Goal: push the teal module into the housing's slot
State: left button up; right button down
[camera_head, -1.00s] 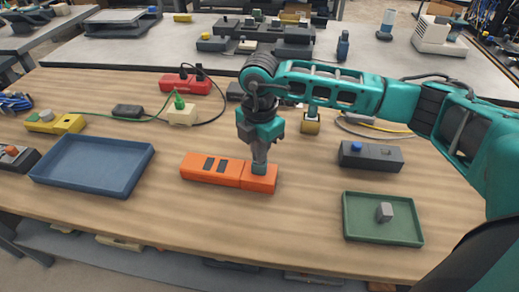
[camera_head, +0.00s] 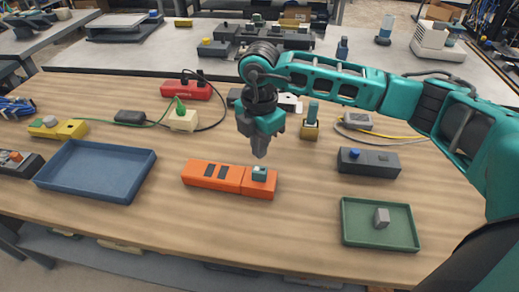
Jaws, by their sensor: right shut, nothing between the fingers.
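The orange housing (camera_head: 213,177) lies on the wooden table in the middle, with two dark slots on its top. The teal module (camera_head: 260,173), with a paler lower part, sits upright at the right end of the housing, its top standing above the orange surface. I cannot tell how deep it sits. My right gripper (camera_head: 260,153) is shut and empty, pointing down just above and behind the module, with a small gap seeming to show between them. My left gripper is not in view.
A blue tray (camera_head: 58,185) stands to the left. A dark grey box with a blue button (camera_head: 368,166) and a yellow block with a teal-topped piece (camera_head: 310,131) are behind. The table in front is clear.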

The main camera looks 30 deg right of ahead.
aim_at(260, 170)
notch_tip(260, 170, up, 11)
jog(key=shift+r, duration=0.15)
jog(key=shift+s, duration=0.1)
